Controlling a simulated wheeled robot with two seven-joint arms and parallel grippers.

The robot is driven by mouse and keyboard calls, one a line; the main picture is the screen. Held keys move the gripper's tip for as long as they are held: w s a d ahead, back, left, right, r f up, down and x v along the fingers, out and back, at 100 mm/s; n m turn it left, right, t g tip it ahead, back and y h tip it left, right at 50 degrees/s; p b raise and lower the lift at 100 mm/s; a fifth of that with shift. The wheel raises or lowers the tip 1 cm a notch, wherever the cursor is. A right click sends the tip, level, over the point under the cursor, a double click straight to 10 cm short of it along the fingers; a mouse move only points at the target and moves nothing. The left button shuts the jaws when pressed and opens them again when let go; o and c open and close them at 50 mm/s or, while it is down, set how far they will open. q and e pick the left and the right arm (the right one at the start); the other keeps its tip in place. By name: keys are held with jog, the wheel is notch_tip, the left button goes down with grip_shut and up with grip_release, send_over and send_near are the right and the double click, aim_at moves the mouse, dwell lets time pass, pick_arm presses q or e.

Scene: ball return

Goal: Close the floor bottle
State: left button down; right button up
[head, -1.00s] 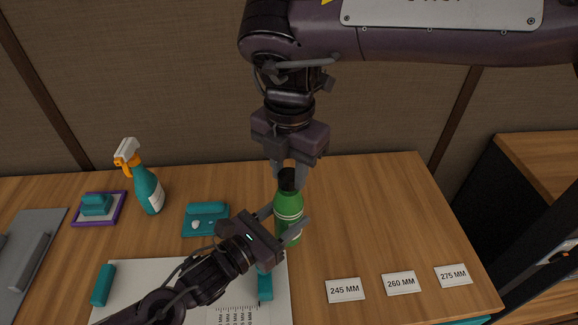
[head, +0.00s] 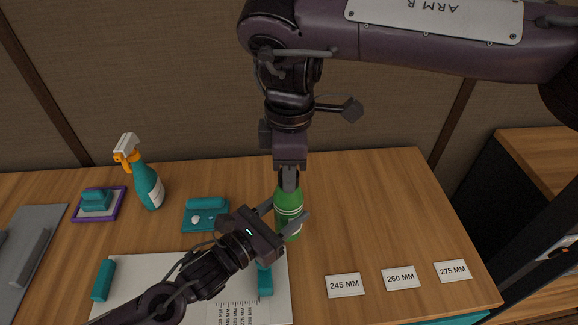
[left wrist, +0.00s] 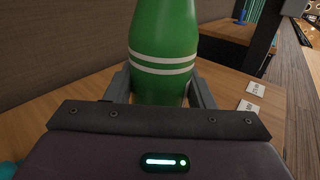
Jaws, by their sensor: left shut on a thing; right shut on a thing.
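The green bottle (head: 289,207) with white bands stands upright on the wooden table. My left gripper (head: 289,222) is shut around its lower body from the left. In the left wrist view the bottle (left wrist: 163,50) sits between the two fingers of the left gripper (left wrist: 161,88). My right gripper (head: 289,184) comes down from above and is shut at the bottle's top. The dark cap seen there earlier is now hidden by the right fingers, so I cannot see how it sits on the neck.
A spray bottle (head: 148,180), a teal tray (head: 205,222) and a purple-edged tray (head: 80,213) stand to the left. A white measuring board (head: 190,268) lies in front. Cards (head: 345,285) marked 245, 260 and 275 MM lie at the right.

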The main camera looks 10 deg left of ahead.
jog(key=m, duration=0.4)
jog(key=shift+s+m, duration=0.1)
jog(key=shift+m, duration=0.2)
jog(key=m, duration=0.4)
jog(key=shift+a, duration=0.1)
jog(key=m, duration=0.4)
jog(key=shift+m, duration=0.4)
jog(key=m, duration=0.6)
jog(key=o, duration=0.9)
jog(key=shift+o, duration=0.2)
jog(key=shift+r, duration=2.25)
